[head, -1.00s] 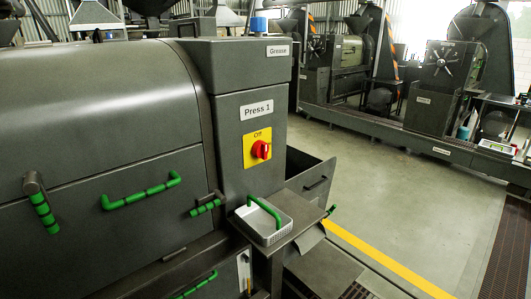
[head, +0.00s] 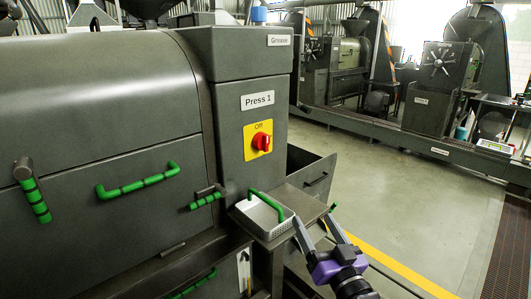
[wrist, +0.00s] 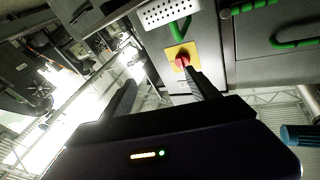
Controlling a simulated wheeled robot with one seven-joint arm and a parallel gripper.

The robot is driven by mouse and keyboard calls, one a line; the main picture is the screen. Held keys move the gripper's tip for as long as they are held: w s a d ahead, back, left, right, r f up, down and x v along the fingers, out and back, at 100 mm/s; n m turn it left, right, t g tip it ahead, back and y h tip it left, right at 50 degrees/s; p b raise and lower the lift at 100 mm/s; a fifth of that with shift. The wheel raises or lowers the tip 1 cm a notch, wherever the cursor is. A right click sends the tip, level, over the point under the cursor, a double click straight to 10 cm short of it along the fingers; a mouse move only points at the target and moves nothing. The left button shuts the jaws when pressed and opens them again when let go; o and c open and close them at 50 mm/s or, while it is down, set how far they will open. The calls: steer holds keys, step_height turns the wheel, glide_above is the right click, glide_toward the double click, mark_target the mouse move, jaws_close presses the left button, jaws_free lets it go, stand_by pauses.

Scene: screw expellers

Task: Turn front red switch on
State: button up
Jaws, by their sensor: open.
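The red rotary switch (head: 262,142) sits on a yellow plate (head: 251,150) marked "Off" on the front of the grey cabinet labelled Press 1 (head: 272,85). The switch (wrist: 182,61) also shows in the wrist view, beside the tip of one finger. My gripper (head: 318,228) is in the lower right of the head view, below and to the right of the switch. Its two fingers are spread apart with nothing between them; it also shows in the wrist view (wrist: 160,80).
A white perforated tray (head: 263,216) with a green handle (head: 267,204) stands on a ledge below the switch, left of my gripper. Green handles (head: 137,186) stick out from the press at left. Open floor (head: 400,210) lies to the right.

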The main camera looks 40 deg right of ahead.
steer(key=w+d+r+n+t+y+b, duration=0.15)
steer(key=w+d+r+y, duration=0.25)
steer(key=w+d+r, duration=0.85)
steer(key=n+g+y, duration=0.2)
steer(key=n+y, duration=0.3)
steer(key=y, duration=0.1)
glide_toward(268, 145)
steer(key=w, duration=0.3)
steer(key=shift+m, duration=0.25)
steer(key=w, duration=0.2)
steer(key=w+a+p, duration=0.1)
steer(key=w, duration=0.4)
steer(key=shift+a, duration=0.15)
steer(key=shift+c, duration=0.4)
steer(key=c, duration=1.3)
